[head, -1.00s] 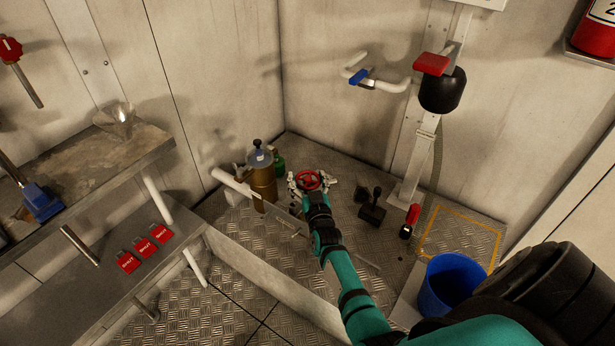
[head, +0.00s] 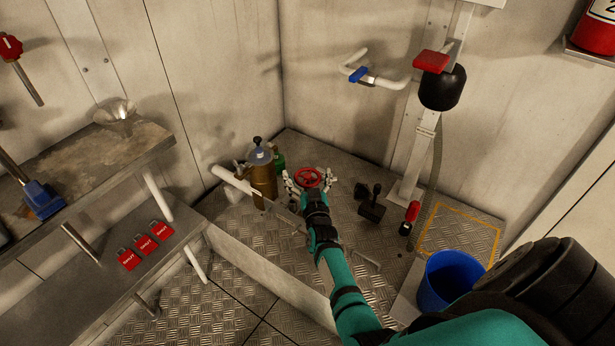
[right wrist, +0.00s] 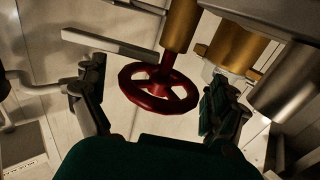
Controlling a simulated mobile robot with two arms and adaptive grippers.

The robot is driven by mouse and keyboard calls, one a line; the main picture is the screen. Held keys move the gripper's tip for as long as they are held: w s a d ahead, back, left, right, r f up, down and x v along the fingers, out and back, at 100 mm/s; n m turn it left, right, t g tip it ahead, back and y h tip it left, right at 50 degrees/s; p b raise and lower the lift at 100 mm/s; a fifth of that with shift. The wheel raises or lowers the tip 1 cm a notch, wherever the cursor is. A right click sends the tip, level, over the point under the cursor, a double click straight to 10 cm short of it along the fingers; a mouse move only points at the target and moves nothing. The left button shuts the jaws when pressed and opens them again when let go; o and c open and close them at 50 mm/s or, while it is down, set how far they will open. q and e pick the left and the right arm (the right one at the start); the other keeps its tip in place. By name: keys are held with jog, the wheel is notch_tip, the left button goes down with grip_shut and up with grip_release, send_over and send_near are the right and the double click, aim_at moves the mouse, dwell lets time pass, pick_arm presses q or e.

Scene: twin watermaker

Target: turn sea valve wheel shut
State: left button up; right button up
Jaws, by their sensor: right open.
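The red sea valve wheel (head: 308,177) sits low in the corner, above the metal floor plate. It also shows in the right wrist view as a red spoked handwheel (right wrist: 158,90) on a red stem below a brass body. My right gripper (head: 309,185) reaches the wheel from the near side. In the right wrist view my right gripper (right wrist: 155,105) is open, with one finger to each side of the wheel. Clear gaps show between the fingers and the rim in that view. My left gripper is not in view.
A brass cylinder (head: 262,180) and a white pipe (head: 236,181) stand left of the wheel. A black pedal-like part (head: 372,205) is to its right. A blue bucket (head: 450,281) stands at the right. Three red tags (head: 145,245) lie on the lower left shelf.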

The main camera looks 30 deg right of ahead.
dwell(0.3)
jog(key=n+y+b, duration=0.1)
jog(key=n+t+y+b, duration=0.1)
jog(key=y, duration=0.1)
jog(key=shift+d+f, duration=0.15)
jog(key=shift+f, duration=0.05)
jog(key=n+y+b, duration=0.2)
jog(key=y+b, duration=0.1)
jog(key=n+y+b, duration=0.2)
jog(key=y+b, duration=0.2)
jog(key=shift+f+n, duration=0.1)
jog(key=shift+n, duration=0.2)
jog(key=shift+s+r+p, duration=0.25)
jog(key=shift+s+p, duration=0.55)
jog(key=shift+s, duration=0.1)
jog(key=s+d+p, duration=0.2)
jog(key=s+p, duration=0.1)
jog(key=s, duration=1.2)
jog(key=s+f+g+h+p, duration=0.1)
jog(key=s+f+g+p, duration=0.2)
jog(key=f, duration=0.5)
jog(key=s+f+m+g+h+p, duration=0.1)
jog(key=s+f+g+h+p, duration=0.1)
jog(key=s+f+p, duration=0.4)
jog(key=shift+s+d+f+g, duration=0.15)
jog(key=shift+s+f+g, duration=0.35)
jog(key=shift+f, duration=0.55)
jog(key=shift+w, duration=0.15)
